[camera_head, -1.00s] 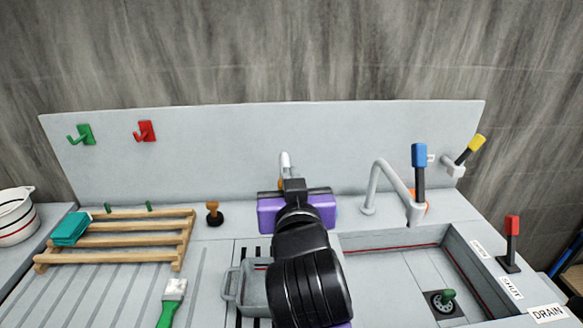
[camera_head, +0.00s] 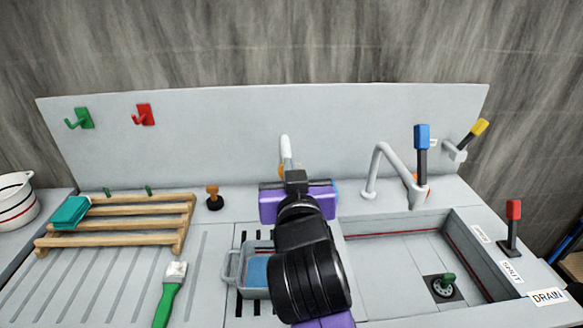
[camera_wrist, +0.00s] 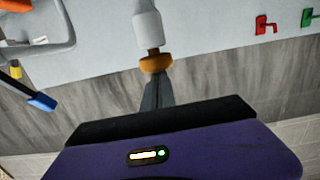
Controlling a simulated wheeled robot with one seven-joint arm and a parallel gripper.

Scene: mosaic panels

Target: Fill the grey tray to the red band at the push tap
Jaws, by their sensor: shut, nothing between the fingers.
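The grey tray (camera_head: 233,284) stands on a dark-slatted grate left of the sink, partly hidden behind my arm. Blue water (camera_head: 257,270) shows inside it. I cannot make out the red band or how the water level compares with it. The push tap (camera_head: 286,146) rises behind my gripper (camera_head: 297,196). In the wrist view, the push tap has a white body (camera_wrist: 148,30) and an orange push knob (camera_wrist: 155,63). My gripper (camera_wrist: 157,88) is shut and empty, its fingertips against the knob.
A sink basin (camera_head: 395,275) with a green-topped drain plug (camera_head: 445,285) lies right, beside a blue-handled tap (camera_head: 421,140) and red lever (camera_head: 513,212). A wooden rack (camera_head: 115,228), dark stamp-like knob (camera_head: 213,198) and green brush (camera_head: 170,295) are left.

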